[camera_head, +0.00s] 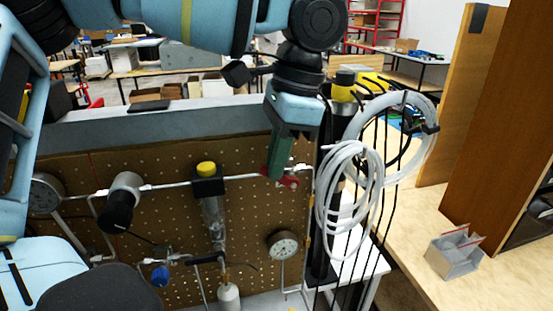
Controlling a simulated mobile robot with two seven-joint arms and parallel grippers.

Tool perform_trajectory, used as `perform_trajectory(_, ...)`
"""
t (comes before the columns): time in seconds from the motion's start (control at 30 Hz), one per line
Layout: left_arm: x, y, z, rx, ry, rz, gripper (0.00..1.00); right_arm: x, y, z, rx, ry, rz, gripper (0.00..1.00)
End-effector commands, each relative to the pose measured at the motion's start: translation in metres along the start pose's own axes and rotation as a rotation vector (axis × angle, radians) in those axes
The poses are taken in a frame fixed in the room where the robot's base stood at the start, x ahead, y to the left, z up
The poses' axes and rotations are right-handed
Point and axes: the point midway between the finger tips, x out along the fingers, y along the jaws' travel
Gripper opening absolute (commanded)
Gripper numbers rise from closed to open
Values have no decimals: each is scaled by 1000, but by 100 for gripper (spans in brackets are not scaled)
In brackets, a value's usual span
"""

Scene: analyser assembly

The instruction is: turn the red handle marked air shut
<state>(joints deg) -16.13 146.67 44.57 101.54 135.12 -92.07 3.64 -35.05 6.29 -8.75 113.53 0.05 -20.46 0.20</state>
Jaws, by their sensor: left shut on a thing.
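A small red handle (291,182) sits on the silver pipe line at the upper right of the brown perforated panel (150,240). Its marking is too small to read here. My left gripper (278,172) reaches down to it from above, with its green fingers shut on the handle and hiding part of it. My right gripper is not in view.
Coiled white hoses (350,195) and black cables hang just right of the handle. A yellow-topped filter (207,180) and a round gauge (284,245) are on the panel nearby. A small grey bin (454,257) stands on the wooden bench at right.

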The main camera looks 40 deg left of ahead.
Motion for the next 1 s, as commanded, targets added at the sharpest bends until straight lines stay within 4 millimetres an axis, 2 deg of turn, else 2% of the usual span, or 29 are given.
perform_trajectory(0.3, 0, 0, 0, 0, -2, 1, 0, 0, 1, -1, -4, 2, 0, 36)
perform_trajectory(0.33, 0, 0, 0, 0, -2, 1, 12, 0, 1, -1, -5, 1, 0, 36)
perform_trajectory(0.47, 0, 0, 0, 0, -1, 1, 29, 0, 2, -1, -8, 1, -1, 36)
perform_trajectory(0.5, 0, 0, 0, 0, -1, 1, 30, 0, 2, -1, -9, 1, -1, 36)
perform_trajectory(0.83, -4, 0, -1, 0, 1, 0, 30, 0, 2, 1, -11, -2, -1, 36)
perform_trajectory(1.0, -24, 0, -2, 0, 2, 2, 30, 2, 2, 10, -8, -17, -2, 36)
